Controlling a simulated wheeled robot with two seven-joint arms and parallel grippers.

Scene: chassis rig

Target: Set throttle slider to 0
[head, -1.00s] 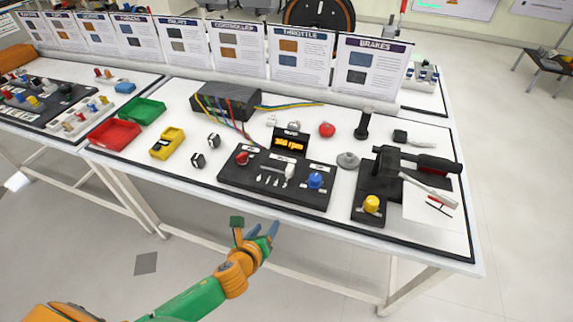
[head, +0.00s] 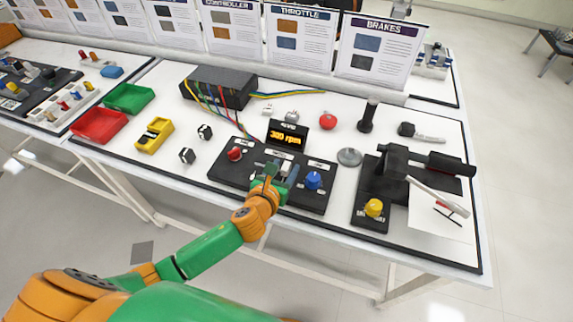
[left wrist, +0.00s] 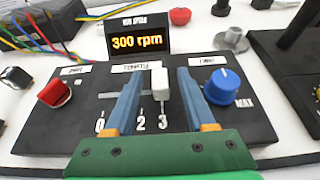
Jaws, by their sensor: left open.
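The throttle slider (left wrist: 159,83) has a white handle on a horizontal track in the black control panel (left wrist: 255,128). In the left wrist view it stands near the 3 mark, right of the 0 and 2. My left gripper (left wrist: 159,72) is open, its blue fingers on either side of the handle, with small gaps visible. Its left finger covers part of the track and scale. In the head view my left gripper (head: 280,172) is over the panel's middle and hides the slider. My right gripper is not in view.
A display (left wrist: 140,40) behind the slider reads 300 rpm. A red knob (left wrist: 54,93) is left of the gripper and a blue knob (left wrist: 222,87) close to its right finger. A brake lever assembly (head: 395,180) stands farther right.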

